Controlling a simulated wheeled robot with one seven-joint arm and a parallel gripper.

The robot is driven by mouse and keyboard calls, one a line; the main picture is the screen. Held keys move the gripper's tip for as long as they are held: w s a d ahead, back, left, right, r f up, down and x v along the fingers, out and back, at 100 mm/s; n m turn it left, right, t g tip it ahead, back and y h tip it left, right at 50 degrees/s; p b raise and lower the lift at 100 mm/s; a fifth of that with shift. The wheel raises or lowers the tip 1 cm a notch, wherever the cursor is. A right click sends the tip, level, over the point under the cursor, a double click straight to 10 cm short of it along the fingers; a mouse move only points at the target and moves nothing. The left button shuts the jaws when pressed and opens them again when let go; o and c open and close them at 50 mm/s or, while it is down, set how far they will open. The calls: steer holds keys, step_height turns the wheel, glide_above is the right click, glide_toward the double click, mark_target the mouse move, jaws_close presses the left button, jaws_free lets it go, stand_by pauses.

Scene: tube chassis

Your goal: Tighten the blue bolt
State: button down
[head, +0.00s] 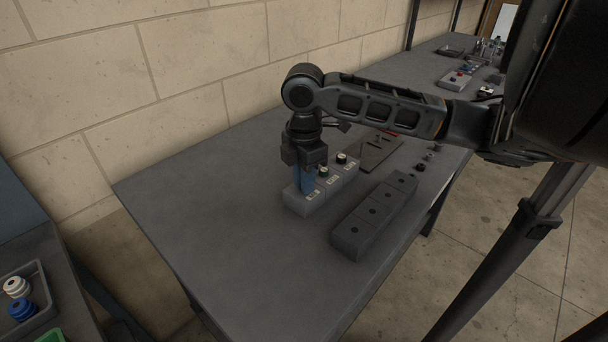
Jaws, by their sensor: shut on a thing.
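My gripper (305,182) points straight down over the near-left section of a light grey block (320,204). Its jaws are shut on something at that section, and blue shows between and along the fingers. I take this as the blue bolt, but the fingers hide most of it, so its depth in the block cannot be told. The block has several sections with small white labels.
A dark grey block with several holes (362,222) lies just right of the light block. Behind are a flat brown-grey plate (378,152) and small loose parts (420,167). The table's (225,225) left and front are clear. A tray (38,300) with spools stands lower left.

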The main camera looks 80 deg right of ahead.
steer(key=shift+m+p, duration=0.4)
steer(key=shift+m, duration=0.2)
steer(key=c, duration=1.5)
jaws_free()
steer(key=shift+f, duration=0.1)
steer(key=o, duration=0.5)
steer(key=shift+r, duration=3.95)
